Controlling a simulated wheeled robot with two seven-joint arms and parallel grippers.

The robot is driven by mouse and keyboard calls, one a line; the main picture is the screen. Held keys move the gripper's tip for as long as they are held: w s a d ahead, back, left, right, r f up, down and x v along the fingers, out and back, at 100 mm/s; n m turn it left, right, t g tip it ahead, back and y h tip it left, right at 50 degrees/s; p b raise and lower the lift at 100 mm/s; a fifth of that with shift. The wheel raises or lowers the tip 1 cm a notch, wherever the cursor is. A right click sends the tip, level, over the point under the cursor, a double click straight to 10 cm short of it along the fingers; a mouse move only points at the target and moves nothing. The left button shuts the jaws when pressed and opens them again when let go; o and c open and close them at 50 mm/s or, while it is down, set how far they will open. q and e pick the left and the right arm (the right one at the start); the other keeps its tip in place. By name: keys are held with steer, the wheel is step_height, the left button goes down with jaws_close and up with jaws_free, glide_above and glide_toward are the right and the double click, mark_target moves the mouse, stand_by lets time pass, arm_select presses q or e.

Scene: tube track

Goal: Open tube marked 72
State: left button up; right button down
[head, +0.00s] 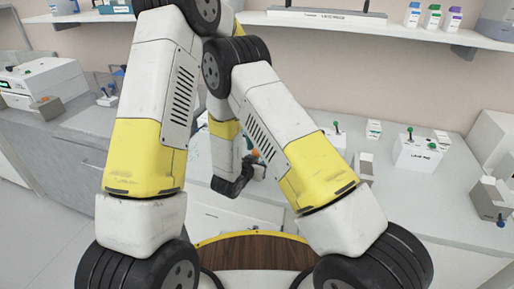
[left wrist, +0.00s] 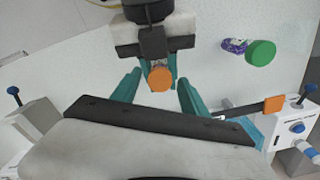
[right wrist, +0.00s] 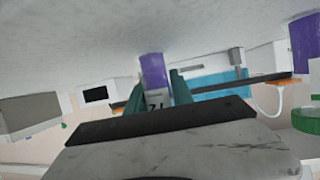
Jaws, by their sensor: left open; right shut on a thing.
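A tube marked 72 (right wrist: 155,103) is held between the teal fingers of my right gripper (right wrist: 158,88). Its purple end points up in the right wrist view. In the left wrist view an orange cap (left wrist: 159,78) shows on the tube in front of the right gripper. My left gripper (left wrist: 159,74) is open, with one finger on each side of the orange cap. I cannot tell if the fingers touch it. In the head view my arms hide most of the grippers and tube.
Another tube with a green cap (left wrist: 260,53) and purple body lies on the pale bench, apart from the grippers. White devices with knobs (head: 417,152) stand on the bench at right. A shelf (head: 330,20) with bottles runs along the wall.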

arm_select(q)
steer(key=shift+r, duration=2.35)
steer(key=shift+c, duration=0.3)
step_height(320, 180, up, 3)
steer(key=m, duration=0.3)
step_height(320, 180, down, 8)
steer(key=shift+r, duration=0.15)
jaws_close()
steer(key=shift+n, duration=1.2)
steer(key=shift+r, duration=0.15)
